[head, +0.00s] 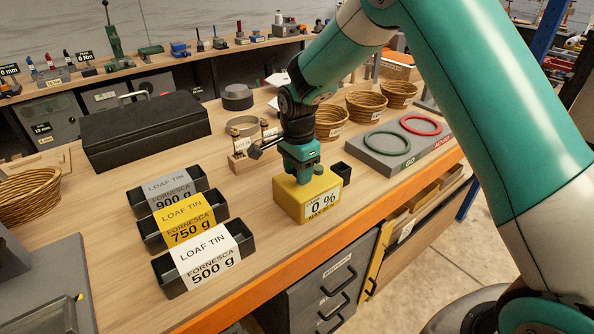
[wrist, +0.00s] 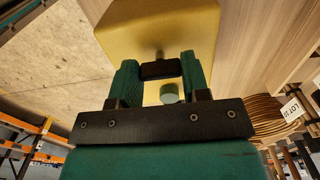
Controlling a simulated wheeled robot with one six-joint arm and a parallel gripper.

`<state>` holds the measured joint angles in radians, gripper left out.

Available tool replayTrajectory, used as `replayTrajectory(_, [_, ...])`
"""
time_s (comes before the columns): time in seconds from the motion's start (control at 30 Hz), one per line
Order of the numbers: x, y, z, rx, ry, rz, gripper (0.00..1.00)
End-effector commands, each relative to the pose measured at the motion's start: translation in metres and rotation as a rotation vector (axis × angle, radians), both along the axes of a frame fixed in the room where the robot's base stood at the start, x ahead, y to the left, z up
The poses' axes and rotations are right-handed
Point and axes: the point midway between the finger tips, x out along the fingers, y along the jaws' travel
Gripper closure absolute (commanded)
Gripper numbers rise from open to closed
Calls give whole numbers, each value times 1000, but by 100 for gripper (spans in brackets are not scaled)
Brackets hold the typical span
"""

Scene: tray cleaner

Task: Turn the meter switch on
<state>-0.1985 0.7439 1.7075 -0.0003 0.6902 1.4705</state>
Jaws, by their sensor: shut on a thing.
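The yellow meter (head: 292,205) stands on the bench near its front edge, and its label (head: 322,204) reads 0 %, with MAX 20 % below. My gripper (head: 303,172) is lowered onto the meter's top. In the wrist view the meter (wrist: 160,25) fills the upper middle. There my gripper (wrist: 160,75) has its two green fingers closed on a small black switch (wrist: 160,70) on the meter. A round teal part (wrist: 168,93) shows between the fingers, closer to the palm. In the head view the gripper hides the switch.
Three loaf tins (head: 190,220) stand left of the meter. A small black cup (head: 343,172) stands close behind it on the right. A grey board (head: 400,145) with green and red rings lies further right, near wicker baskets (head: 330,121). A black case (head: 145,130) lies at the back left.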

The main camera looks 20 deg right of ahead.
Motion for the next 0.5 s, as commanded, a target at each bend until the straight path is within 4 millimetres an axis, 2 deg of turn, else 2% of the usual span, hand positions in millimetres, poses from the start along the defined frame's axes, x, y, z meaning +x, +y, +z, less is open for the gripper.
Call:
replayTrajectory(0.03, [1, -1, 2, -2, -4, -5, 55])
replayTrajectory(0.13, [1, -1, 2, -1, -3, -4, 32])
replayTrajectory(0.5, [1, 0, 6, 0, -2, 0, 32])
